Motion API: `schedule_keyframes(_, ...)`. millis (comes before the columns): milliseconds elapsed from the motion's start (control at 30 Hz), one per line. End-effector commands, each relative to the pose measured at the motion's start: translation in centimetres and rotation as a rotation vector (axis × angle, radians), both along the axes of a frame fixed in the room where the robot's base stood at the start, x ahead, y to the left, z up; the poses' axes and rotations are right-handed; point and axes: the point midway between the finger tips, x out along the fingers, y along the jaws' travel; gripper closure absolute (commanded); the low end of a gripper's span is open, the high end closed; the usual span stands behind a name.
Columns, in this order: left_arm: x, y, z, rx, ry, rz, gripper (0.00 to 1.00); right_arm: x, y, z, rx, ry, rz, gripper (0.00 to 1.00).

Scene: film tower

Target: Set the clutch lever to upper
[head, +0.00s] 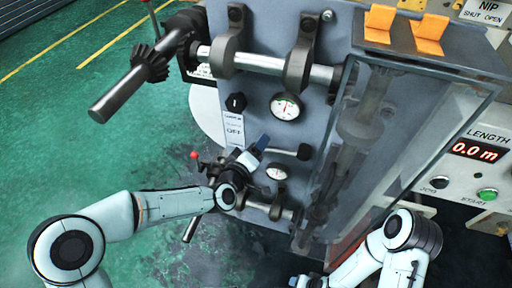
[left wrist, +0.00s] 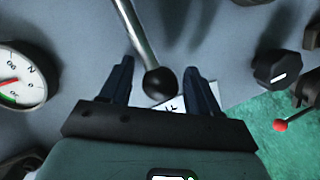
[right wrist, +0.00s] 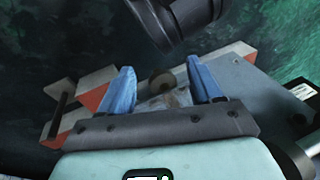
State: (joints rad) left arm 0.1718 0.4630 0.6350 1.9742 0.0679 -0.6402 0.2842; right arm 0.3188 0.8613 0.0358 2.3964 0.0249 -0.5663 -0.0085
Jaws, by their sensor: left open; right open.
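The lever (head: 289,151) with a black ball knob, which I take for the clutch lever, sticks out from the grey machine panel in the head view. In the left wrist view its metal rod comes down from the top and its black knob (left wrist: 160,82) lies between my left fingers. My left gripper (left wrist: 158,84) is open around the knob, with a gap on both sides. In the head view my left gripper (head: 259,148) partly hides the lever's base. My right gripper (right wrist: 163,86) is open and empty, low beside the machine.
Two dials (head: 286,106) (head: 277,173) and a black selector knob (head: 236,102) sit on the panel. A red-knobbed lever (head: 194,155) is left of my left gripper. A clear guard (head: 400,130) juts out at right. Green floor (head: 60,130) is open at left.

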Motion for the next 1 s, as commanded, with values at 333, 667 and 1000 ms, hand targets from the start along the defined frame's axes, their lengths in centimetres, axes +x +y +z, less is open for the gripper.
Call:
schedule_keyframes(333,0.0,0.0,0.0,0.0,0.0,0.0,1.0,0.0,0.0,0.0,0.0,0.001,0.0,0.36)
schedule_keyframes(667,-0.1,-0.1,1.0,0.058,-0.018,-0.002,1.0,-1.1,0.5,0.9,0.013,0.027,0.012,0.36)
schedule_keyframes(1000,-0.3,-0.6,4.2,0.269,-0.088,-0.004,1.0,-5.2,2.6,4.3,0.067,0.136,0.058,0.36)
